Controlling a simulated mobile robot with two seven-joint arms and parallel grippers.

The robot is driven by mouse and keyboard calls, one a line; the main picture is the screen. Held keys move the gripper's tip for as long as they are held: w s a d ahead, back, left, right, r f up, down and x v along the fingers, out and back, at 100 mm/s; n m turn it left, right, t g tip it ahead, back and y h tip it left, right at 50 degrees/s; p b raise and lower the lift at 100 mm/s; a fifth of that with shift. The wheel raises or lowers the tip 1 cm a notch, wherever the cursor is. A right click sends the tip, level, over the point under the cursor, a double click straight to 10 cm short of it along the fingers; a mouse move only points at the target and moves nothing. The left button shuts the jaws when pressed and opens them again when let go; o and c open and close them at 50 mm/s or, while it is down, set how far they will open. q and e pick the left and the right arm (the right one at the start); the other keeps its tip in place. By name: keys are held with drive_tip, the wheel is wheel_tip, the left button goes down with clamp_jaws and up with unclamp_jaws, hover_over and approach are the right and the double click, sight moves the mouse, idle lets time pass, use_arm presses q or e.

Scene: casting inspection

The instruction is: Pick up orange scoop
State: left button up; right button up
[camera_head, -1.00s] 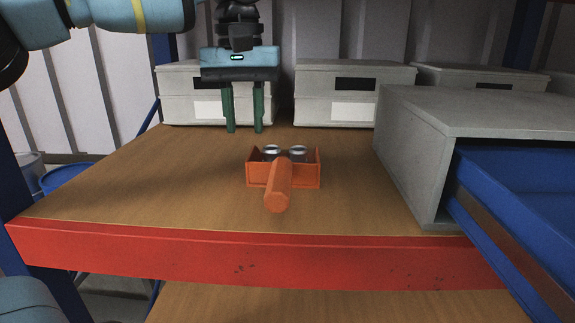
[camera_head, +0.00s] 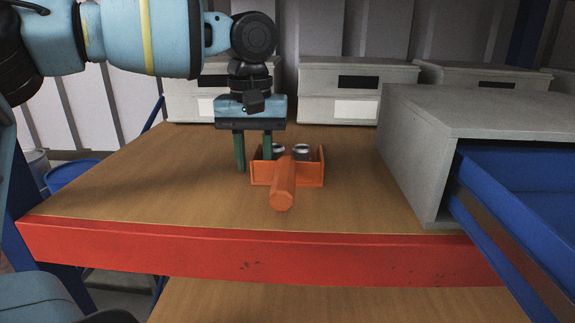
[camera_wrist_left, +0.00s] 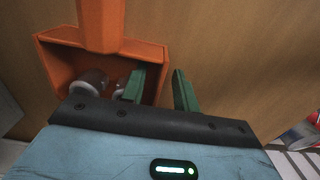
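The orange scoop (camera_head: 284,189) lies on the wooden shelf, its thick handle pointing toward the front edge. Its open box-shaped pan holds metal parts (camera_head: 301,152). My left gripper (camera_head: 254,168) points down at the pan's left side, its green fingers apart with nothing gripped between them. In the left wrist view, one finger of the gripper (camera_wrist_left: 160,92) overlaps the pan of the scoop (camera_wrist_left: 62,60) and the other is outside it, so the pan's side wall lies between them. Whether the fingers touch the wall cannot be told. My right gripper is not in view.
Grey lidded boxes (camera_head: 358,92) stand along the back of the shelf. A grey cabinet (camera_head: 408,160) with a blue drawer (camera_head: 520,190) stands at the right. The shelf's red front edge (camera_head: 250,258) is near. Bare wood (camera_head: 150,185) lies left of the scoop.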

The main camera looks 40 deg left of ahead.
sight(285, 174)
use_arm(q)
drive_tip(key=shift+c, duration=0.4)
clamp_jaws()
drive_tip(key=shift+r, duration=0.1)
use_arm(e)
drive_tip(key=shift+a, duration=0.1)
